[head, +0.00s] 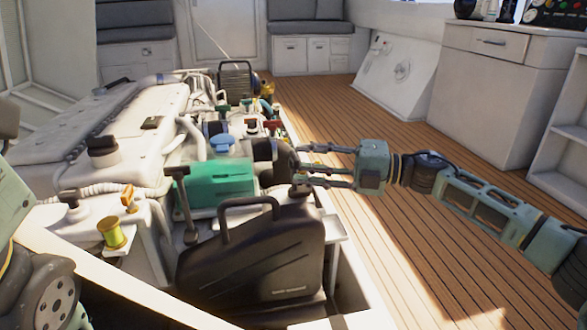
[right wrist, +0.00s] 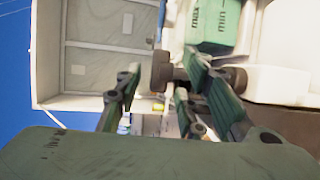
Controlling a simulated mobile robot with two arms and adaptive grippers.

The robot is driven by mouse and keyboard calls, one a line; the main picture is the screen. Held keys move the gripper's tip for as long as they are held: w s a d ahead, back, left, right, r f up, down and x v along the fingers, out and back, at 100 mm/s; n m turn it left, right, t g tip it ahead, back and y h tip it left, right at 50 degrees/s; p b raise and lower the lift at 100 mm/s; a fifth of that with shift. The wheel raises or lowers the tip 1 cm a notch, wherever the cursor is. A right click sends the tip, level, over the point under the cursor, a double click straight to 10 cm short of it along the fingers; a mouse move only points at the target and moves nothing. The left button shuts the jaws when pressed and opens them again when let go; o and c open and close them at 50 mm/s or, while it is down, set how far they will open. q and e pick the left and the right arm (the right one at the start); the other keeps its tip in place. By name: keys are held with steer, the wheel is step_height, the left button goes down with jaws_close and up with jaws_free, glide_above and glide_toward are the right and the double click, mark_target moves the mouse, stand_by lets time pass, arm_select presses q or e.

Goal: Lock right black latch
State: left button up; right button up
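My right gripper (head: 298,165) reaches in from the right beside the engine, with its fingers spread apart. In the right wrist view the fingers of this gripper (right wrist: 160,90) are also apart, with nothing seen clamped between them. A dark rounded part (head: 268,150), possibly the black latch, is just left of the fingertips. In the right wrist view a black part (right wrist: 160,70) shows beyond and between the fingers. Whether the fingers touch it is not clear. I cannot tell the latch's position. My left gripper is out of view; only parts of my left arm show at the left edge.
A black jerrycan (head: 255,258) stands in front below the right gripper. A green box (head: 215,183) is left of the dark part. The white engine (head: 125,115) fills the left. The wooden floor (head: 350,105) to the right is clear.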

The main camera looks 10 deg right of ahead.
mark_target(294, 160)
steer(key=shift+b+x, duration=0.6)
steer(key=shift+x, duration=1.05)
steer(key=shift+c, duration=0.2)
jaws_close()
